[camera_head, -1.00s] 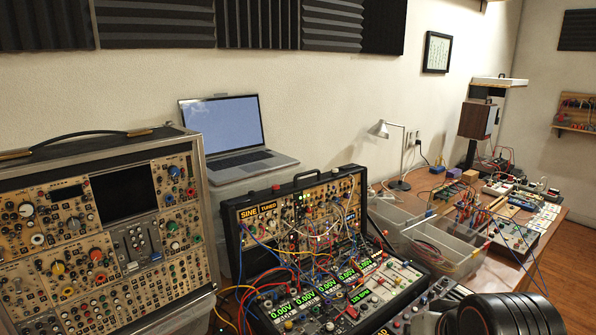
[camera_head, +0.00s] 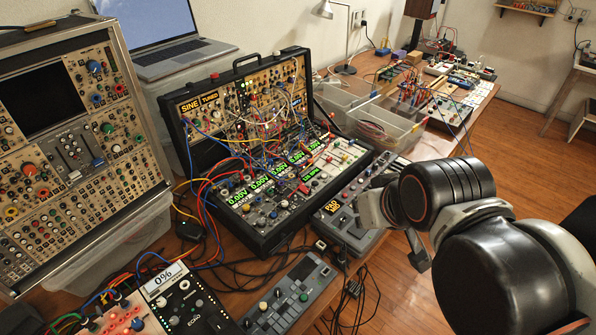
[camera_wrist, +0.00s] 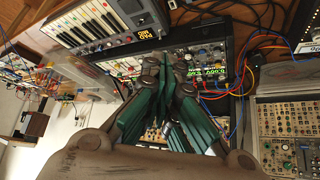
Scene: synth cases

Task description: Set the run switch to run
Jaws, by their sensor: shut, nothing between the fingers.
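The black open synth case (camera_head: 262,190) stands in the middle of the table, full of patch cables, knobs and green displays reading 0.00V. Its display row also shows in the wrist view (camera_wrist: 210,72), beyond the fingertips. I cannot make out which small control is the run switch, or how it is set. My arm reaches in from the right in the head view, with its end above the grey PAD unit (camera_head: 342,232). My gripper (camera_wrist: 168,68) is shut and empty in the wrist view. Its fingers hide part of the case.
A tall beige synth case (camera_head: 70,180) stands at left, a laptop (camera_head: 180,60) behind. Grey bins (camera_head: 385,128) lie beyond the case. A mixer-like unit (camera_head: 290,290) and the ECHO box (camera_head: 190,305) sit at the front edge. Loose cables cross the table.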

